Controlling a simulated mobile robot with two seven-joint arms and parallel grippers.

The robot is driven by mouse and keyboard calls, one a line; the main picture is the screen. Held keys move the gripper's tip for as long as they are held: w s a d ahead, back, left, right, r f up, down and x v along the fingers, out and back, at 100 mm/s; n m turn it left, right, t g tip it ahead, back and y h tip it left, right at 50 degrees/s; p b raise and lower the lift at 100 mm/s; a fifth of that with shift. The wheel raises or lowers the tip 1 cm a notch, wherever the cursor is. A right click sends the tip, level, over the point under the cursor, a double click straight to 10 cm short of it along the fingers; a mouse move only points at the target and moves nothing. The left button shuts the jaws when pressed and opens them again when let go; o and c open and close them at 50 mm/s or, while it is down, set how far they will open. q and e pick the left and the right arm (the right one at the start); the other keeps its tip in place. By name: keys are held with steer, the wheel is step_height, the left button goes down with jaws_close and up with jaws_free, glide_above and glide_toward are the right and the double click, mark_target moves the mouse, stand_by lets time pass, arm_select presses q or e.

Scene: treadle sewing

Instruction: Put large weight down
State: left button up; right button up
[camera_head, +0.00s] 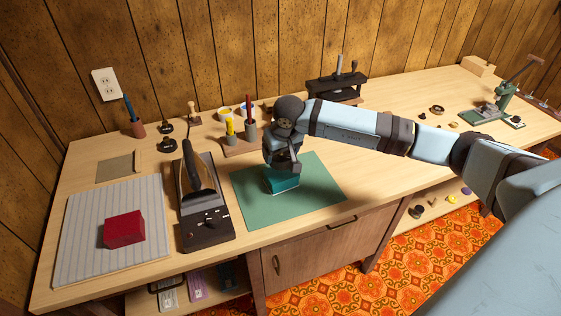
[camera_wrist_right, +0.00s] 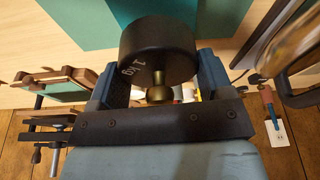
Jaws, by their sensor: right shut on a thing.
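My right gripper (camera_head: 284,163) is over the green mat (camera_head: 318,190), just above a teal block (camera_head: 284,184). In the right wrist view, the gripper (camera_wrist_right: 160,88) is shut on the large black weight (camera_wrist_right: 158,52), marked 1 kg. The weight's brass knob (camera_wrist_right: 159,94) is between the fingers, and its flat base points away from the wrist, toward the teal block (camera_wrist_right: 180,10). In the head view the gripper largely hides the weight. I cannot tell whether its base touches the block. My left gripper is not in view.
A black device (camera_head: 207,222) with an upright handle stands left of the mat. A red block (camera_head: 124,229) lies on a striped pad (camera_head: 82,222). A wooden holder (camera_head: 241,147) with tools stands behind the mat. The mat's front right is bare.

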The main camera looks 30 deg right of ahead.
mark_target(280, 161)
steer(key=shift+f, duration=1.75)
steer(key=shift+f, duration=0.2)
steer(key=o, duration=1.6)
steer(key=shift+r, duration=0.1)
